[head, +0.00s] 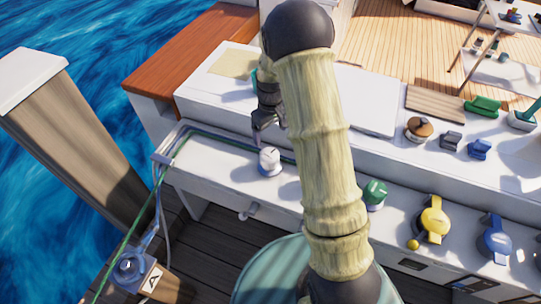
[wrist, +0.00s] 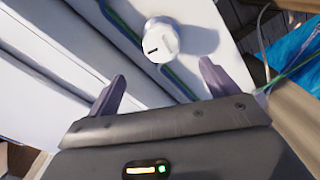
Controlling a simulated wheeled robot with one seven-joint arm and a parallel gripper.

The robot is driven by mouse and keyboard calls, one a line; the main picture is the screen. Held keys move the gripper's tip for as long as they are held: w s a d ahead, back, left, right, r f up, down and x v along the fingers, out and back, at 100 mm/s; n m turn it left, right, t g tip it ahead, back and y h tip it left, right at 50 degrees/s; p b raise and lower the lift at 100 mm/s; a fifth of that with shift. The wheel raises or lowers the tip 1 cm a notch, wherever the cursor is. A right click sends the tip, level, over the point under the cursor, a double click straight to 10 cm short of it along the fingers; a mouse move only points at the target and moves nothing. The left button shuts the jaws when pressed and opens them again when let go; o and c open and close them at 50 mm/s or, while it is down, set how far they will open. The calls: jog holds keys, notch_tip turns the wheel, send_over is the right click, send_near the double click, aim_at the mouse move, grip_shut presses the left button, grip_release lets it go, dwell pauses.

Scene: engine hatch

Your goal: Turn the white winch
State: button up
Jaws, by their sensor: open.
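The white winch (head: 270,161) is a small round white knob with a dark mark on its top. It stands on the white ledge (head: 222,166), beside a green line. In the wrist view the winch (wrist: 160,41) sits ahead of my gripper, roughly centred between the fingers. My gripper (wrist: 158,88) is open and empty, with its two dark fingers apart and not touching the winch. In the head view my gripper (head: 264,127) is just above and behind the winch, and my arm partly hides it.
A green winch (head: 375,193), a yellow winch (head: 433,220) and a blue winch (head: 494,240) stand to the right along the ledge. A raised white counter (head: 365,101) runs behind. A wooden post (head: 85,150) stands at left, with water beyond.

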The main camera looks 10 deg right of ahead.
aim_at(270, 155)
notch_tip(270, 155, down, 13)
jog(key=shift+s+a+f, duration=0.1)
jog(key=shift+s, duration=0.05)
dwell(0.4)
jog(key=c, duration=1)
